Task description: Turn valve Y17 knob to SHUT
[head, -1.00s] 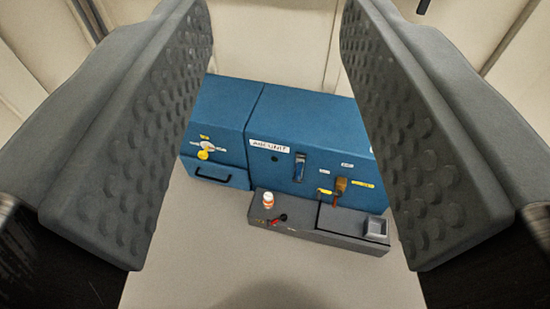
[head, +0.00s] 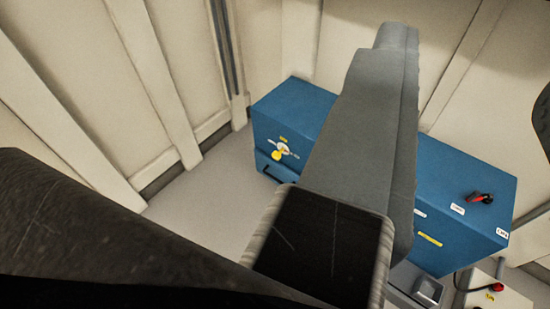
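A yellow knob (head: 277,154) on a white plate shows on the front of the left end of the blue cabinet (head: 290,105). Small yellow and white labels sit around it, too small to read, so I cannot tell if it is valve Y17. A red and black handle (head: 480,198) sits at the cabinet's right part. One grey finger of my gripper (head: 395,45) fills the middle of the view and hides much of the cabinet. The other finger is not clearly seen, so the opening cannot be judged. No contact with the knob shows.
A grey unit with a square tray (head: 428,291) lies low in front of the cabinet, mostly hidden. A pale box (head: 505,298) with a red knob and a cable is at lower right. Ribbed cream walls (head: 80,90) stand behind and left. Pale floor (head: 205,195) left of the cabinet is clear.

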